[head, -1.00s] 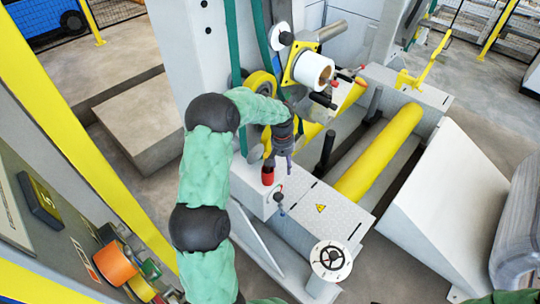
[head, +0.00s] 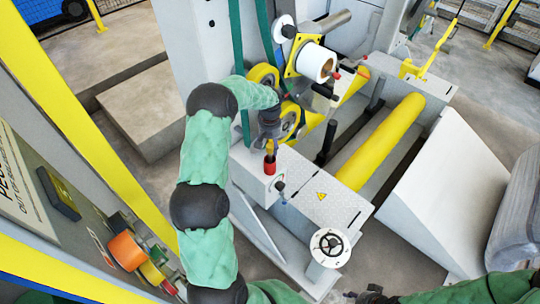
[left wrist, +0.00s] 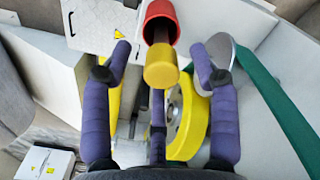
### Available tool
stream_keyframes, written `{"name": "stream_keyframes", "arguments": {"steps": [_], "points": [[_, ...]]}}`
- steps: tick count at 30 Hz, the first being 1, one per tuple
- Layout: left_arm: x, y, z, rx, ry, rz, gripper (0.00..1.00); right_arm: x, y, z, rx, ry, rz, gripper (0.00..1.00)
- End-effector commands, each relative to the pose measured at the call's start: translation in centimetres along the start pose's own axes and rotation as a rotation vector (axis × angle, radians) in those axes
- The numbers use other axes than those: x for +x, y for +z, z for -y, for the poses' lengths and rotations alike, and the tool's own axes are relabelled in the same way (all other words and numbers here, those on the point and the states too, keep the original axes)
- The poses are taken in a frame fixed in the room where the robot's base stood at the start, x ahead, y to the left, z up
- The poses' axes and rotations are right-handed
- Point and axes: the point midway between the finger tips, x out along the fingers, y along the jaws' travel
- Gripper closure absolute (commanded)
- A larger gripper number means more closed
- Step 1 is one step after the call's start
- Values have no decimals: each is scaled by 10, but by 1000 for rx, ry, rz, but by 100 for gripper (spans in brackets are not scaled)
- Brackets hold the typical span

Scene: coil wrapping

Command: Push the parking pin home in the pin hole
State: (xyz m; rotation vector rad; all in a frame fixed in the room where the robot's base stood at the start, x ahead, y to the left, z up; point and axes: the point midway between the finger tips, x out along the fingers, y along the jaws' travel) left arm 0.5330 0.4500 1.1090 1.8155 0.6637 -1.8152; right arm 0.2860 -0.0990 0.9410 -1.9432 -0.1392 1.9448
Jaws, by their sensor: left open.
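A red sleeve (head: 269,167) stands at the end of the white machine block, and its open mouth shows in the left wrist view (left wrist: 160,18). A dark shaft with a yellow knob (left wrist: 160,66) sticks out of it toward my wrist; I take this as the parking pin in its hole. How deep the shaft sits is hard to tell. My left gripper (head: 269,140) is open over the knob, its purple fingers (left wrist: 160,58) on either side with gaps, not touching it. My right gripper (head: 370,296) barely shows at the bottom edge, dark and too small to read.
A small lever (head: 280,187) stands on the block close beside the sleeve. Yellow wheels (head: 289,118) and a green strap (head: 263,35) are close behind the left gripper. A handwheel (head: 330,247) stands in front, and a yellow roller (head: 380,141) lies to the right.

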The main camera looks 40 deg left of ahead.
Motion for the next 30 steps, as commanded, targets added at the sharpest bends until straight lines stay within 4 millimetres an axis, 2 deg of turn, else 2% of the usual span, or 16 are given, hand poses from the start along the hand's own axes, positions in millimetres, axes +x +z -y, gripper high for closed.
{"name": "stream_keyframes", "arguments": {"steps": [6,14,15,16,21,30], "points": [[24,-2,1,0,-1,1,40,-5,0,2,0,0,0,59],[28,-2,0,0,0,-1,40,-5,0,2,0,0,0,59],[28,-2,0,0,0,-1,43,-5,0,2,0,0,0,59],[28,-2,0,0,0,-1,51,-5,0,2,0,0,0,59],[28,-2,0,1,0,-1,99,-5,0,2,0,0,0,59],[26,-3,0,0,1,-3,100,-5,0,2,0,0,0,59]]}}
